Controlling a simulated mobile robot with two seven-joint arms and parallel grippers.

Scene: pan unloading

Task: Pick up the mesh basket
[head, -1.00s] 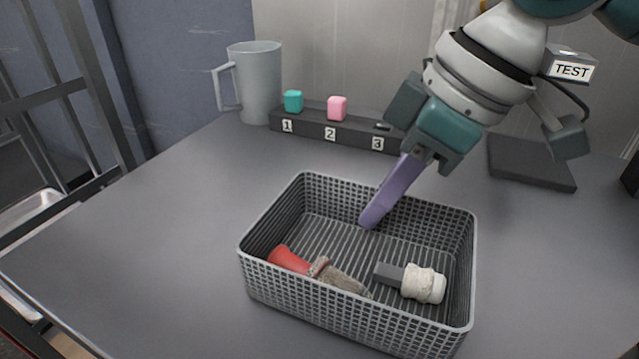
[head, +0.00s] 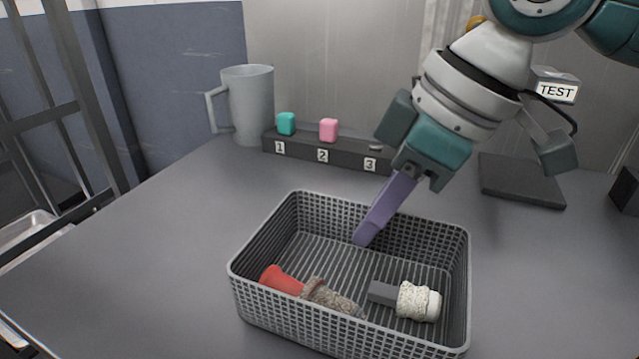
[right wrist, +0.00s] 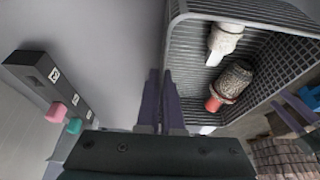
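The grey mesh basket (head: 350,322) stands on the table in the head view, its rim uppermost. It holds a red and speckled grey item (head: 282,281) and a white item with a grey block end (head: 418,302). My right gripper (head: 364,240) reaches down at the basket's far wall, with one purple finger showing inside it. In the right wrist view the two fingers (right wrist: 161,78) are close together at the edge of the basket (right wrist: 180,45), apparently with the wall between them. The outer finger is hidden in the head view.
A grey mug (head: 250,105) stands at the back left. Beside it a dark numbered rack (head: 300,149) bears a teal cube (head: 286,123) and a pink cube (head: 328,130). A dark flat plate (head: 520,182) lies at the back right. The table left of the basket is clear.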

